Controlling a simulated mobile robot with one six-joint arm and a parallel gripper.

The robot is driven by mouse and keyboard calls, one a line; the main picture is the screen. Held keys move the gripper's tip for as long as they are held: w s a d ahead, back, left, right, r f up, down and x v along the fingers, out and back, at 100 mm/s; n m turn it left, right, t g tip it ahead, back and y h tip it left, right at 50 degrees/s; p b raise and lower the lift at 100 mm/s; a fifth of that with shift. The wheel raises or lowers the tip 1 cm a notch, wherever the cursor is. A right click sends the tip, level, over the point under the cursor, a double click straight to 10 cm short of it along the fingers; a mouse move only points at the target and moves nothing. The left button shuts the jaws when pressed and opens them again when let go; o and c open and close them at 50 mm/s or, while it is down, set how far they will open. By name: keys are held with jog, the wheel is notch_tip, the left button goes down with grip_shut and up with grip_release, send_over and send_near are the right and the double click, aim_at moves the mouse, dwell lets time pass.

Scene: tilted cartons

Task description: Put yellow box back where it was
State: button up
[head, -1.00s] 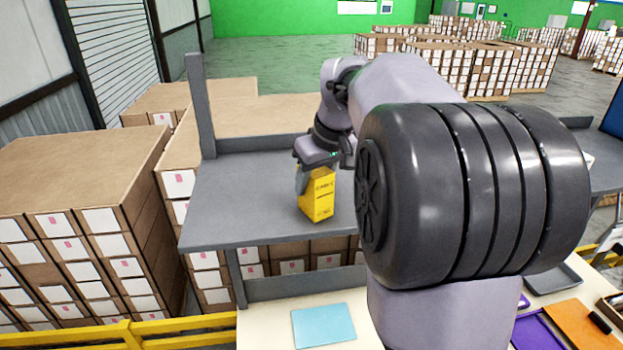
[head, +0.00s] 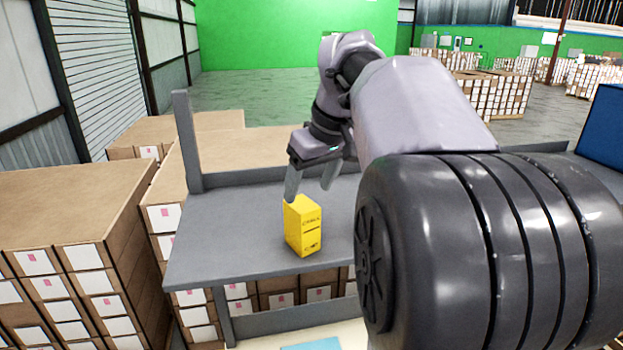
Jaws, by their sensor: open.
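The yellow box (head: 303,227) stands upright on the grey shelf (head: 225,245), left of the middle of the head view. Dark print shows on its front. My gripper (head: 309,194) is above and slightly behind the box. Its two fingers are spread apart, pointing down, with nothing between them. The left fingertip is close to the top of the box in the picture; I cannot tell whether it touches.
A grey post (head: 187,142) rises at the shelf's back left corner, with a low lip along the back. Stacked cartons (head: 75,210) stand left of the shelf. A blue object (head: 605,125) is at the right edge. The shelf left of the box is bare.

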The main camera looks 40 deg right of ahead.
jog(key=s+a+f+m+y, duration=0.15)
jog(key=s+a, duration=0.35)
jog(key=a, duration=0.5)
jog(key=s+a+f, duration=0.3)
jog(key=s+a, duration=0.1)
jog(key=a, duration=0.5)
jog(key=s+a+f+m+t, duration=0.1)
jog(key=s+a+f+m, duration=0.1)
jog(key=s+a+f, duration=0.7)
notch_tip(320, 180, down, 45)
jog(key=d+b, duration=0.1)
jog(key=b, duration=4.3)
jog(key=shift+d+y+b, duration=0.35)
jog(key=shift+b, duration=0.05)
jog(key=shift+f, duration=0.1)
